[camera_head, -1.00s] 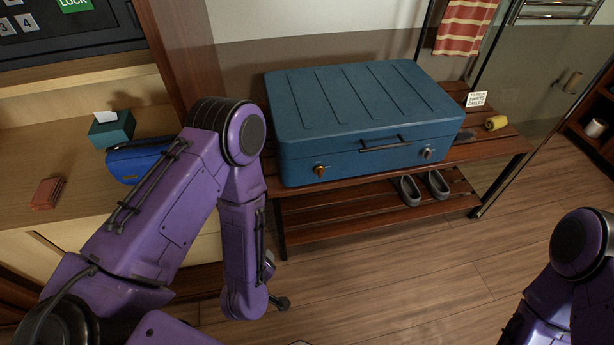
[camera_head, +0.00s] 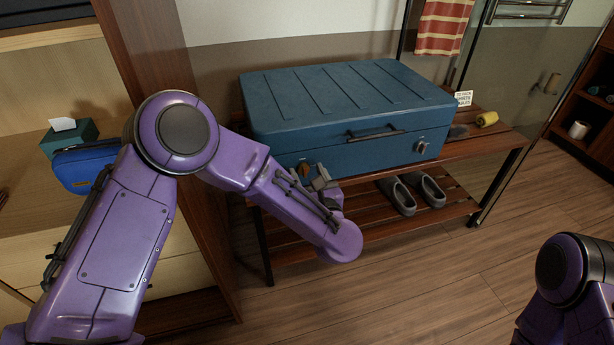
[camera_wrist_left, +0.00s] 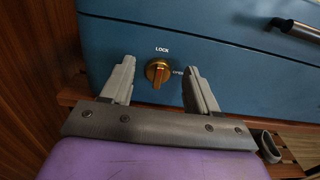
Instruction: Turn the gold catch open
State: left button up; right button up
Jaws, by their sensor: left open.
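The gold catch (camera_head: 305,169) is a round knob on the front of the blue case (camera_head: 350,105), low on its left side. In the left wrist view the gold catch (camera_wrist_left: 157,73) has LOCK printed above it and OPEN to its right, partly covered by a finger. Its raised grip stands roughly upright, in line with LOCK. My left gripper (camera_wrist_left: 159,66) is open, one finger on each side of the catch, with gaps visible. In the head view my left gripper (camera_head: 320,177) is close to the case front, partly hidden by my wrist. My right gripper is out of view.
The case rests on a slatted wooden bench (camera_head: 470,147). A silver catch (camera_head: 421,146) and a dark handle (camera_head: 375,134) are on its front. Grey slippers (camera_head: 398,195) lie on the lower shelf. A wooden panel (camera_head: 155,60) stands left of the bench. The floor in front is clear.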

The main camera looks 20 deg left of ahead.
pick_arm(q)
jog(key=shift+w+a, duration=0.3)
jog(key=shift+w, duration=0.15)
jog(key=c, duration=1)
jog(key=shift+c, duration=0.2)
